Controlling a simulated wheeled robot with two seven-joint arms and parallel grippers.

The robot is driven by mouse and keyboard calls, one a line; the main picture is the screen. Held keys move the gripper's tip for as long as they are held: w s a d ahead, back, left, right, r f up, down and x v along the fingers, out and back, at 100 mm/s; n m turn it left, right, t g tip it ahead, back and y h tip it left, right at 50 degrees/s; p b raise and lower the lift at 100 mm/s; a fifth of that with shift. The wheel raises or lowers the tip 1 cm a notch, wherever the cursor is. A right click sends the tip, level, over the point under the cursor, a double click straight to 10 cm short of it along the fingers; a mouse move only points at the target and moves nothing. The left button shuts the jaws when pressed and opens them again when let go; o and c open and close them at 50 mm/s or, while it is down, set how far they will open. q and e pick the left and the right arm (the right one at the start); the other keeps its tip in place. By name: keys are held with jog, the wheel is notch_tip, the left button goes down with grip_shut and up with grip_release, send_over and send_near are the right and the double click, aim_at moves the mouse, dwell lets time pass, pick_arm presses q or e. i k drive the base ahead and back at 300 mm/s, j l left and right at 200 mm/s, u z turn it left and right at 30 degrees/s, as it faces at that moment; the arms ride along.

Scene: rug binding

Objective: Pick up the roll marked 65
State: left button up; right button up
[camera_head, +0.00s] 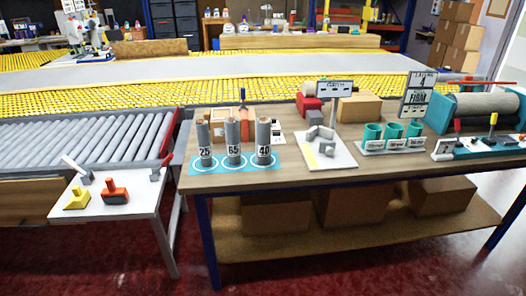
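Three dark grey upright rolls stand in a row on a blue mat (220,168) at the left end of the wooden table. The roll marked 65 (232,134) is the middle one. Its white label shows low on its front, and it stands in a white ring. The roll marked 25 (204,136) is to its left and the roll marked 40 (263,133) to its right, with narrow gaps between them. Neither of my grippers shows in the head view.
Behind the rolls are a cardboard box (229,115) and a red item. A white board (322,160) with grey pieces and teal cups (393,137) stand to the right. A white side table (122,214) holds tools at left, beside a roller conveyor (80,140).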

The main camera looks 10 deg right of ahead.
aim_at(231, 123)
jog(key=i+j+z, duration=1.15)
jog(key=j, duration=0.2)
jog(key=k, duration=0.1)
